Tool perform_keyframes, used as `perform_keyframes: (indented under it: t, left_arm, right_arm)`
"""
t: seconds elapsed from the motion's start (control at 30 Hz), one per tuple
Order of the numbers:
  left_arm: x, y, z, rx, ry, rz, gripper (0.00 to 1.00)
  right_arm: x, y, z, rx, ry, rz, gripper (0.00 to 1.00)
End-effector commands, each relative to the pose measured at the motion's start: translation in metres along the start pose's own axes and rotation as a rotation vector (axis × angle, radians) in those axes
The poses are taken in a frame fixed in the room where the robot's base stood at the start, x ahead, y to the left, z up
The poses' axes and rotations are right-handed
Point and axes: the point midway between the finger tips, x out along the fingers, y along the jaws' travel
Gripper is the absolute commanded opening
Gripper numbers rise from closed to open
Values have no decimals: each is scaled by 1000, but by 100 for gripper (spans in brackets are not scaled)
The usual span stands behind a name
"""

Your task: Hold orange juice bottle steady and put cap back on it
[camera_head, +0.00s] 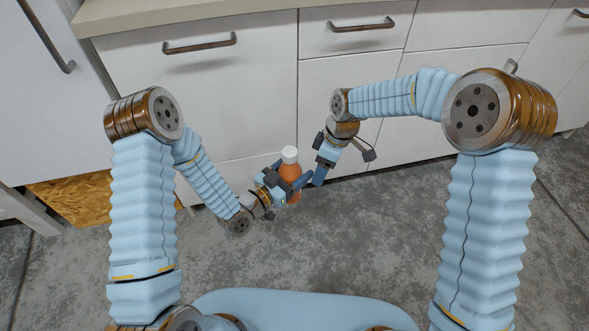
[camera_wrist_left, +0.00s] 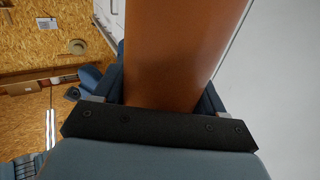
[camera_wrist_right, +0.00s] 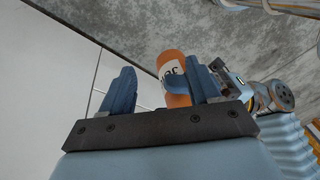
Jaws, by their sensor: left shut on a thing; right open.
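The orange juice bottle (camera_head: 290,170) is held in the air, roughly upright, with a white top (camera_head: 289,154). I cannot tell whether that top is a seated cap. My left gripper (camera_head: 282,187) is shut on the bottle's body; in the left wrist view the orange body (camera_wrist_left: 175,50) fills the space between the fingers. My right gripper (camera_head: 312,178) is open and empty, just right of the bottle. In the right wrist view the bottle (camera_wrist_right: 171,66) shows a white label and is partly hidden behind one right finger. No separate loose cap shows.
White drawers and cabinet doors (camera_head: 350,85) with dark handles stand ahead under a pale countertop (camera_head: 200,10). Grey floor (camera_head: 370,230) lies open below the arms. A chipboard panel (camera_head: 80,200) is at the left.

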Motion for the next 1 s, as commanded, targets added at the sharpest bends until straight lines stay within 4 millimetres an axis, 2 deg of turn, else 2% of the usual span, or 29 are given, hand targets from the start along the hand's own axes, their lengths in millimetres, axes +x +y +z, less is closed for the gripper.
perform_keyframes:
  t: [0.03, 0.2, 0.4, 0.6, 1.0]
  left_arm:
    - [0, 0, 0, 0, 1, 0, 0]
    - [0, 0, 0, 0, 1, 0, 0]
    - [0, 0, 0, 0, 1, 0, 0]
    - [0, 0, 0, 0, 1, 0, 0]
    - [0, 0, 0, 0, 1, 0, 0]
  right_arm:
    - [-21, -3, -18, -121, -17, 14, 62]
    - [-79, -24, -64, -559, -112, 40, 62]
    - [-122, -48, -96, -899, -202, 55, 62]
    - [-137, -57, -105, -1013, -237, 55, 62]
    - [-133, -56, -104, -1015, -238, 54, 62]
